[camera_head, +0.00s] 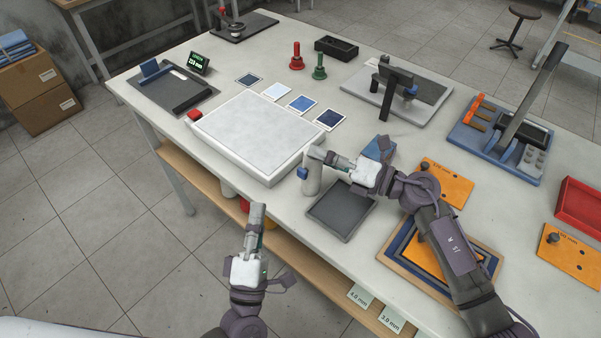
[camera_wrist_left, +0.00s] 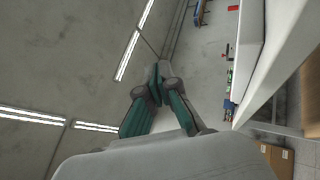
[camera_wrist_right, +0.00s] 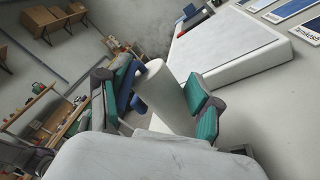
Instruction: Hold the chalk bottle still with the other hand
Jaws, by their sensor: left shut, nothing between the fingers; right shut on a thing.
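The chalk bottle (camera_head: 312,180) is a pale cylinder with a blue part at its side, near the front table edge beside the white slab. My right gripper (camera_head: 316,156) reaches it from the right and is shut on it. In the right wrist view the white bottle (camera_wrist_right: 164,92) sits between the green-padded fingers. Whether its base touches the table is hard to tell. My left gripper (camera_head: 258,211) is shut and empty, in front of the table edge and apart from the bottle. Its fingertips meet in the left wrist view (camera_wrist_left: 157,82).
A dark grey tray (camera_head: 340,212) lies just right of the bottle. An orange plate (camera_head: 447,183) and a framed board (camera_head: 395,258) lie farther right. A lower shelf (camera_head: 190,170) runs under the table.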

